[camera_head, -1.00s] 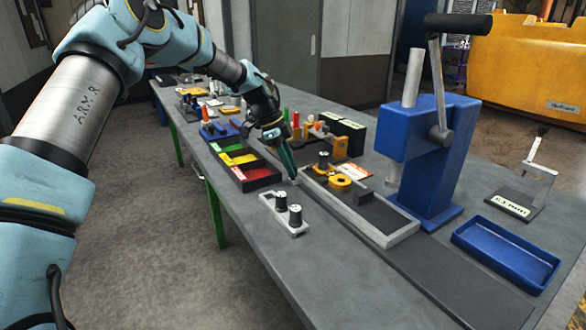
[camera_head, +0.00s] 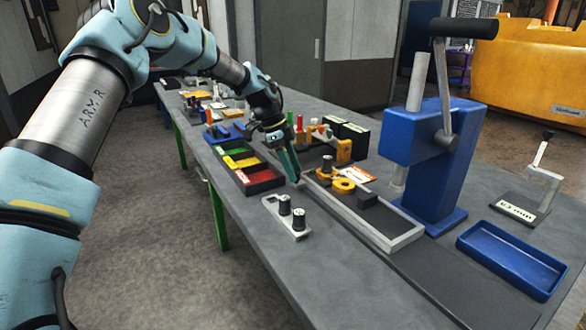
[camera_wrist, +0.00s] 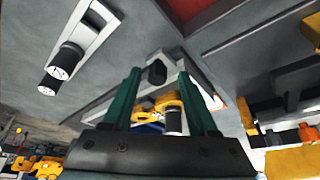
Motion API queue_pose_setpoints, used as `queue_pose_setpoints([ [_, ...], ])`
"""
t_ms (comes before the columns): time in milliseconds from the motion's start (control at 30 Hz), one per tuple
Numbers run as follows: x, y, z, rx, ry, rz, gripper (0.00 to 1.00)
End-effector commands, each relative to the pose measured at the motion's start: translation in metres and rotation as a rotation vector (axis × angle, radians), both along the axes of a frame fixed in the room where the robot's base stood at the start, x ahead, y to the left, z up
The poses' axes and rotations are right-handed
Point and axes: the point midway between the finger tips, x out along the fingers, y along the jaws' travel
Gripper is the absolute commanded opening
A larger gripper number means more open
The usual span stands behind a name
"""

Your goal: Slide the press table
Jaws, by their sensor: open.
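The press table (camera_head: 405,242) is a grey slide with a pale raised rim, lying on a dark track beside the blue press (camera_head: 428,150). My gripper (camera_head: 297,180) is low at the table's far-left end. In the wrist view my gripper (camera_wrist: 158,72) is open, with its green fingers on either side of a dark knob (camera_wrist: 157,73) at the table's end. I cannot tell whether the fingers touch the knob.
A pale holder (camera_head: 272,203) with two dark-and-white cylinders stands left of the slide. Red, green and yellow bins (camera_head: 263,186) lie behind it. The dark track toward the front is clear.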

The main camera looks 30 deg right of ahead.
Motion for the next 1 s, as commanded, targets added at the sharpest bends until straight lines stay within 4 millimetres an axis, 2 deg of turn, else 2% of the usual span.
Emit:
queue_pose_setpoints([
  [167,0.008,0.006,0.018,-0.002,-0.004,0.003,0.59],
  [400,0.022,0.018,0.063,-0.004,-0.005,0.004,0.59],
  [600,0.030,0.025,0.089,-0.002,-0.004,0.003,0.59],
  [767,0.032,0.027,0.098,-0.002,-0.003,0.002,0.59],
  [1000,0.032,0.027,0.099,-0.001,-0.002,0.002,0.59],
])
